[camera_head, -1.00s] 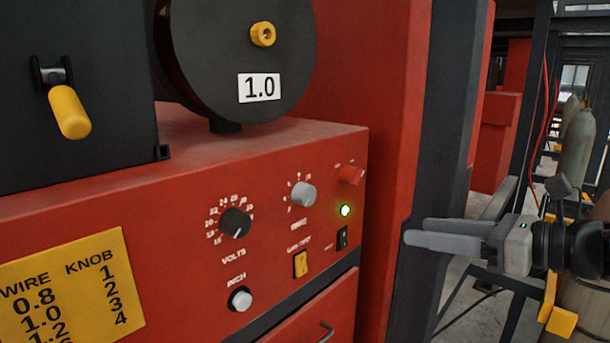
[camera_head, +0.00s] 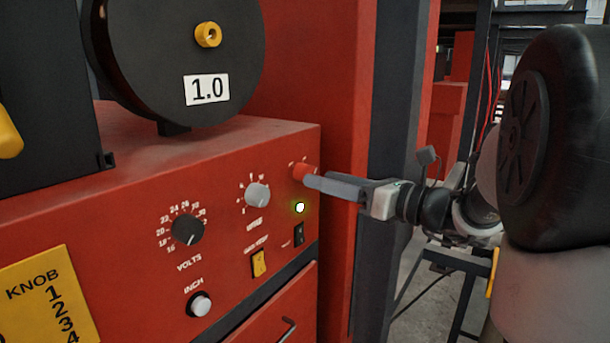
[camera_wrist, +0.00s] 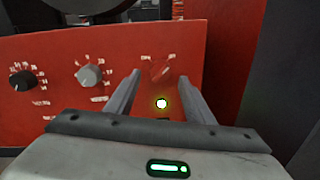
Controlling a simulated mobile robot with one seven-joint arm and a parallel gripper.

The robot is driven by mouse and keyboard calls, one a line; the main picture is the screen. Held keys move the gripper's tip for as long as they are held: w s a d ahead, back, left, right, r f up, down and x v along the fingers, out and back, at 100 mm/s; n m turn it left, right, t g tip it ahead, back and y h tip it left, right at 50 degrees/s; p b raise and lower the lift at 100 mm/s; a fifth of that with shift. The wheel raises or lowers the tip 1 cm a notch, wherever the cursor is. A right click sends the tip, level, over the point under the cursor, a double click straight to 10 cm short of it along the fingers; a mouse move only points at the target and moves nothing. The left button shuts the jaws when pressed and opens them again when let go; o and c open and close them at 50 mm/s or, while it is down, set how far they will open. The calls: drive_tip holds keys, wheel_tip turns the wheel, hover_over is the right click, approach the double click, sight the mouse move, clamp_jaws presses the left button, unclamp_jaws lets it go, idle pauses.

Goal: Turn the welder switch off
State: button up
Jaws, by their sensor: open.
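The red welder (camera_head: 120,240) has a red rotary switch (camera_head: 303,171) at the upper right of its front panel. In the wrist view the red switch (camera_wrist: 160,68) shows between the fingertips of my gripper (camera_wrist: 160,77), with the lamp (camera_wrist: 162,103) below. Contact cannot be told.
A grey wire knob (camera_head: 257,195), a black volts knob (camera_head: 187,229), a yellow switch (camera_head: 259,263) and a white inch button (camera_head: 200,304) are left of the switch. A black wire spool (camera_head: 170,60) stands above. A dark post (camera_head: 390,130) rises behind my gripper.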

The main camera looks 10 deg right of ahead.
drive_tip(key=x, duration=0.3)
drive_tip(key=shift+w+a, duration=0.1)
drive_tip(key=shift+w, duration=0.05)
drive_tip(key=c, duration=1)
drive_tip(key=shift+c, duration=0.2)
